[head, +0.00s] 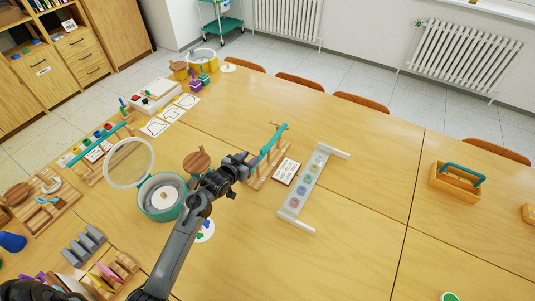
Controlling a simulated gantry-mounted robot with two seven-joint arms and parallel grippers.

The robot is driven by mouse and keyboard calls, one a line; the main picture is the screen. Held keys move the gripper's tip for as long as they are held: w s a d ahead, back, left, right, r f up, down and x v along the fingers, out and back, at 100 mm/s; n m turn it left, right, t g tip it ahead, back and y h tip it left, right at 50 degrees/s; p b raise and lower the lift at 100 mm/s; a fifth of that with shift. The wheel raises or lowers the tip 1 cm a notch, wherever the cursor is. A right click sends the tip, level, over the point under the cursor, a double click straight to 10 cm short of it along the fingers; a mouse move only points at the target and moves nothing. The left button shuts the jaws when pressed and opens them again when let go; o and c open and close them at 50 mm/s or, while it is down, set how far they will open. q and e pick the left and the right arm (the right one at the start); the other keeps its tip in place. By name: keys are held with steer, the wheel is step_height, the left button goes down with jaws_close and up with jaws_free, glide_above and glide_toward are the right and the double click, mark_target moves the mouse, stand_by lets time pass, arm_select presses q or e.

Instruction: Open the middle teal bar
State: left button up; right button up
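A teal bar (273,141) sits on a light wooden rack (259,181) near the middle of the table. It runs from the back right toward the front left. My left gripper (243,162) is at the rack's left side, close to the near end of the bar. My arm hides part of the rack, and I cannot tell whether the fingers touch the bar. The fingers are too small and dark to tell if they are open. Another teal bar (92,145) lies over a rack of coloured pots at the left. My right gripper is not in view.
A teal pot (162,197) with a round clear lid (129,163) stands left of my arm. A printed card (286,170) and a pale rack with coloured discs (309,184) lie to the right. A wooden caddy (455,183) stands far right. The table between them is clear.

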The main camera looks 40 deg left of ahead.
mark_target(263, 148)
arm_select(q)
steer(key=b+x, duration=0.2)
steer(key=x, duration=0.8)
steer(key=shift+w, duration=0.25)
jaws_close()
